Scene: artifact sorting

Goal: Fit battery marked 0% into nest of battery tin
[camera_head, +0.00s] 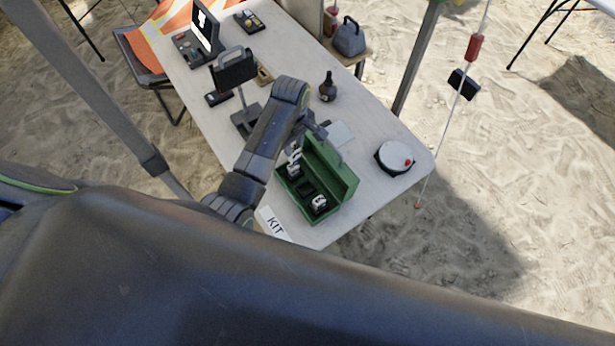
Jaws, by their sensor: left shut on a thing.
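The battery tin (341,203) is an open green box near the table's front right corner, its lid raised along the far side. A black-and-white battery (319,204) sits in its near end. Dark nests show in the middle of the tray. My left gripper (296,153) hangs above the tin's far left end, partly hidden by my own arm. It is shut on another black-and-white battery (294,168), at or just above that end. I cannot tell whether this battery touches a nest. The markings are too small to read. My right gripper is out of view.
A white round device (397,155) with a red button stands right of the tin. A dark bottle (327,87) and a light sheet (341,133) are behind it. A KIT card (273,224) lies at the front edge. A handled black panel (235,70) stands left.

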